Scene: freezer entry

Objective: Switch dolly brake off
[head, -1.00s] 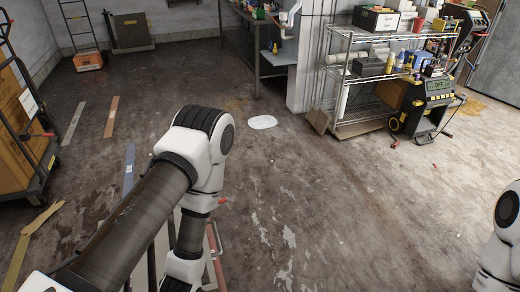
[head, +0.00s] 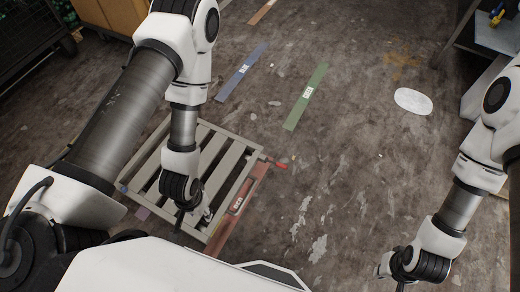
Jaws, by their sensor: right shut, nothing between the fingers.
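A grey slatted dolly (head: 235,147) stands on the floor below my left arm. A small red-tipped lever (head: 281,165) sticks out at its right corner; it looks like the brake, but its setting is too small to tell. My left gripper (head: 183,222) hangs over the dolly's near part, seen from above, with its fingers mostly hidden. My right gripper (head: 388,276) is at the lower right, shut and empty, away from the dolly.
A red labelled strip (head: 241,200) lies along the dolly's right side. Blue (head: 243,70) and green (head: 306,95) labelled strips lie beyond it. A white floor patch (head: 413,101) lies right. A dark wire cart (head: 30,38) stands upper left. The middle floor is clear.

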